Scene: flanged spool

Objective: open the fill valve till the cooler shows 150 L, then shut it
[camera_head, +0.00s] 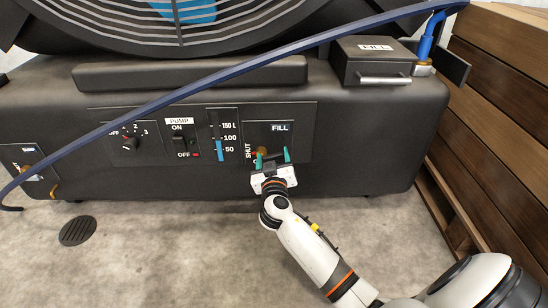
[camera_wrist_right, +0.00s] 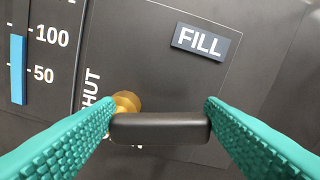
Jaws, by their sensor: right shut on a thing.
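The fill valve has a brass stem (camera_wrist_right: 126,102) and a dark lever (camera_wrist_right: 160,128) in the right wrist view. My right gripper (camera_head: 273,158) is shut on the lever, with one teal finger at each end of it. The brass part (camera_head: 262,151) also shows in the head view. SHUT is lettered left of the valve; another label below is mostly hidden by the gripper and lever. The cooler's level gauge (camera_wrist_right: 18,70) has a blue column (camera_head: 220,150) whose top stands at about the 100 mark, below 150 L. My left gripper is not in view.
The panel also has a rotary knob (camera_head: 130,143) and a PUMP switch (camera_head: 182,142). A blue hose (camera_head: 200,88) crosses in front of the cooler (camera_head: 350,160). A FILL box (camera_head: 374,62) is on top. Wooden slats (camera_head: 490,120) stand close on the right.

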